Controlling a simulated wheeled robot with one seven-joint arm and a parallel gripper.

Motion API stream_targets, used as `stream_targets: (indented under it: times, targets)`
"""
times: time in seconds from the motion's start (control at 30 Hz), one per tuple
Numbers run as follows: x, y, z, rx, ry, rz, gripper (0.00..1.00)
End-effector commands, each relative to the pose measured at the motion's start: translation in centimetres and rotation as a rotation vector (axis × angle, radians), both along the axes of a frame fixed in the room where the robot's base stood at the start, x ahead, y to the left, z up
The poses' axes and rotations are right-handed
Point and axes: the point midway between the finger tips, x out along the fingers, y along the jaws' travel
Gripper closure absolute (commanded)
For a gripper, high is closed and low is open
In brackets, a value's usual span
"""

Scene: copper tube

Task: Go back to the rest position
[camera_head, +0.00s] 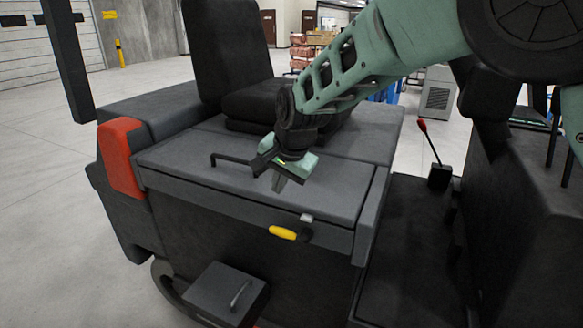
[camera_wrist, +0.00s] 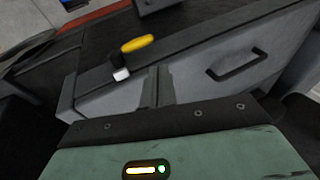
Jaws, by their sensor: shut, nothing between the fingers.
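My gripper (camera_head: 278,181) hangs at the end of my green arm over the grey top panel (camera_head: 330,197) of a dark vehicle. It is shut and empty, with its fingertips pointing down at the panel. Its shut fingers (camera_wrist: 158,90) show in the middle of the wrist view. I cannot tell whether the fingertips touch the panel. A black bar handle (camera_head: 232,159) stands on the panel just left of my gripper. It also shows right of the fingers in the wrist view (camera_wrist: 238,68).
A yellow knob (camera_head: 283,232) and a small light latch (camera_head: 306,217) sit on the panel's front edge. A black seat (camera_head: 235,60) rises behind. A red-tipped lever (camera_head: 424,128) stands to the right. A red corner piece (camera_head: 121,158) is at left. Open floor lies at far left.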

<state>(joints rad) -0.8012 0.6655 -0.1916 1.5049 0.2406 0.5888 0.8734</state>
Motion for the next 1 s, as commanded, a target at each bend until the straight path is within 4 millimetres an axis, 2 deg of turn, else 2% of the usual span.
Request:
stream_targets:
  times: [0.07,0.17,0.4,0.5,0.6,0.7,0.8,1.0]
  targets:
    - [-1.7,-1.4,0.1,-0.008,0.019,0.045,1.00]
    - [-5.8,-4.0,0.3,-0.034,0.054,0.163,1.00]
    - [-19.8,-12.1,-0.3,-0.147,0.093,0.591,1.00]
    - [-25.2,-15.7,-1.3,-0.213,0.097,0.763,1.00]
    - [-29.3,-18.8,-2.5,-0.275,0.101,0.896,1.00]
    - [-31.8,-20.9,-3.4,-0.319,0.105,0.982,1.00]
    - [-33.0,-22.0,-3.8,-0.343,0.109,1.026,1.00]
    - [-33.3,-22.3,-3.9,-0.349,0.111,1.041,1.00]
